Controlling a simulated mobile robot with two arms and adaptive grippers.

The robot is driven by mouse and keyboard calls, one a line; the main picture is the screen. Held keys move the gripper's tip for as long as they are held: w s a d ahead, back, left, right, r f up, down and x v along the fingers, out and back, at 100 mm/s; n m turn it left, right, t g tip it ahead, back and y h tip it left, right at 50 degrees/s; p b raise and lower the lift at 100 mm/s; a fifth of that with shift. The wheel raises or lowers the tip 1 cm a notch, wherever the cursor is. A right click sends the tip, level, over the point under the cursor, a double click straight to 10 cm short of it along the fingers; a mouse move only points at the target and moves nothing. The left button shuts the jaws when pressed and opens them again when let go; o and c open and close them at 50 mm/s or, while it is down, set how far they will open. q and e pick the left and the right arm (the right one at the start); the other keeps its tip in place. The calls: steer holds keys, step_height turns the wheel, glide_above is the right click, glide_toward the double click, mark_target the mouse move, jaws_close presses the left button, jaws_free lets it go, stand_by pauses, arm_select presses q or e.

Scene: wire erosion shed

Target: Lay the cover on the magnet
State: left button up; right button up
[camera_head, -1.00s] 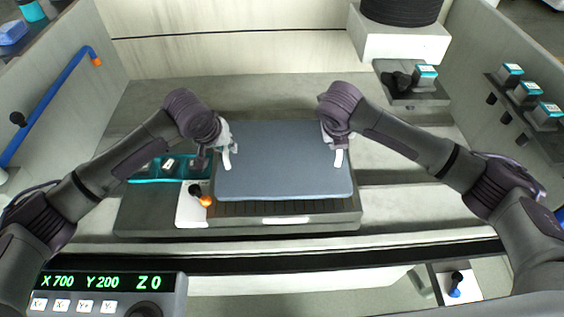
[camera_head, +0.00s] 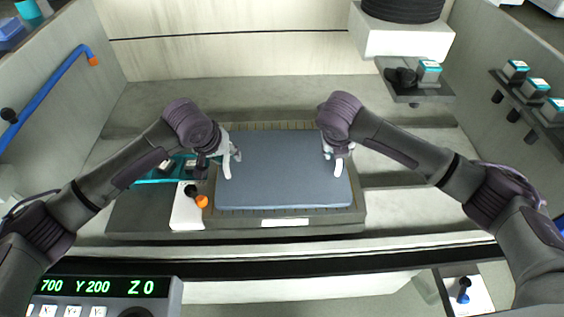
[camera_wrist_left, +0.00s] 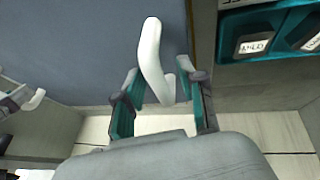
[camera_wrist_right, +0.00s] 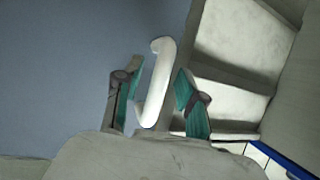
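The cover (camera_head: 285,170) is a flat blue-grey slab with a white handle at each side. It lies level over the dark ribbed magnet (camera_head: 359,208), whose edges show around it; it appears to rest on it. My left gripper (camera_head: 230,155) is at the left handle (camera_head: 226,170). In the left wrist view that handle (camera_wrist_left: 150,60) stands between two spread fingers, with gaps. My right gripper (camera_head: 334,152) is at the right handle (camera_head: 338,169). In the right wrist view the handle (camera_wrist_right: 158,80) stands between open fingers, apart from them.
Left of the magnet are a teal tray (camera_head: 150,181) with small blocks and a white plate (camera_head: 186,212) with an orange-tipped item. A control panel (camera_head: 105,296) stands at the front left. Shelves (camera_head: 530,105) with teal-topped blocks hang on the right wall.

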arm_select(q)
steer(key=shift+r, duration=0.1)
steer(key=shift+s+r, duration=0.15)
steer(key=shift+r, duration=0.2)
arm_select(e)
steer(key=shift+w, duration=0.1)
steer(key=shift+a, duration=0.1)
arm_select(q)
steer(key=v, duration=1.1)
arm_select(e)
steer(key=v, duration=1.2)
arm_select(q)
steer(key=shift+s+a+f, duration=0.1)
steer(key=shift+s, duration=0.05)
